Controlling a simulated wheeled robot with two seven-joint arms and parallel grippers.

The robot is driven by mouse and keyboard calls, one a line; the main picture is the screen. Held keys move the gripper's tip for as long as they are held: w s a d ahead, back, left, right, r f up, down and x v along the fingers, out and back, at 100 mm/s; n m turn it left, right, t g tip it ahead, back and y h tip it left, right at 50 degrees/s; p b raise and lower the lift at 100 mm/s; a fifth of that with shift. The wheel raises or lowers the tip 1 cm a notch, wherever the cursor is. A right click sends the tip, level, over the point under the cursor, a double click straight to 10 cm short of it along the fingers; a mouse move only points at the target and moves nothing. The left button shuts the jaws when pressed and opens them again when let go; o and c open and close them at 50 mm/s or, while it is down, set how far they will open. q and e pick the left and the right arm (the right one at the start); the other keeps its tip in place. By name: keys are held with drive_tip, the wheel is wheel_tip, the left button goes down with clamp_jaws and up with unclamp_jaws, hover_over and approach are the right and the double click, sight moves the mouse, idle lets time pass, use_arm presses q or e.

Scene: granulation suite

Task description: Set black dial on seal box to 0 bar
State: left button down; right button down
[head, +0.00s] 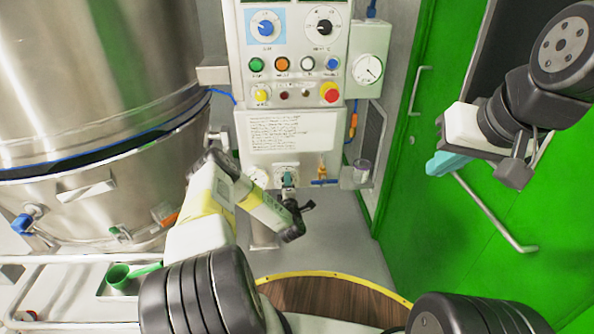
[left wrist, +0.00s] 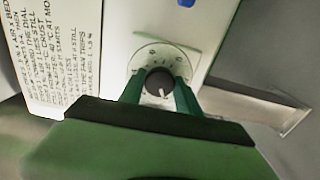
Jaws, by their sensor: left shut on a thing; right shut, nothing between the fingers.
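The seal box (head: 280,166) is a small pale box under the sign on the control panel. In the left wrist view its black dial (left wrist: 159,82) sits on a round white scale plate (left wrist: 152,56). A pale pointer mark on the dial points toward the bottom of that view. The scale figures are too small to read. My left gripper (head: 288,181) has its green fingers, also in the left wrist view (left wrist: 160,95), shut on the dial from both sides. In the head view the fingers hide most of the dial. My right gripper (head: 438,164) is shut and empty, well to the right.
A control panel (head: 292,70) with knobs and buttons rises above a printed sign (head: 292,132). A blue-handled valve (head: 325,182) and a clear cup (head: 361,171) are right of the seal box. A steel vessel (head: 90,90) stands left; green doors (head: 430,200) are right.

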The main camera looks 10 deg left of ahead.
use_arm(q)
drive_tip(key=shift+f+n, duration=0.1)
drive_tip(key=shift+n, duration=0.2)
drive_tip(key=c, duration=0.9)
unclamp_jaws()
drive_tip(key=shift+o, duration=0.2)
drive_tip(key=shift+s, duration=0.1)
drive_tip(key=v, duration=0.7)
drive_tip(key=shift+s, duration=0.35)
drive_tip(key=shift+d, duration=0.15)
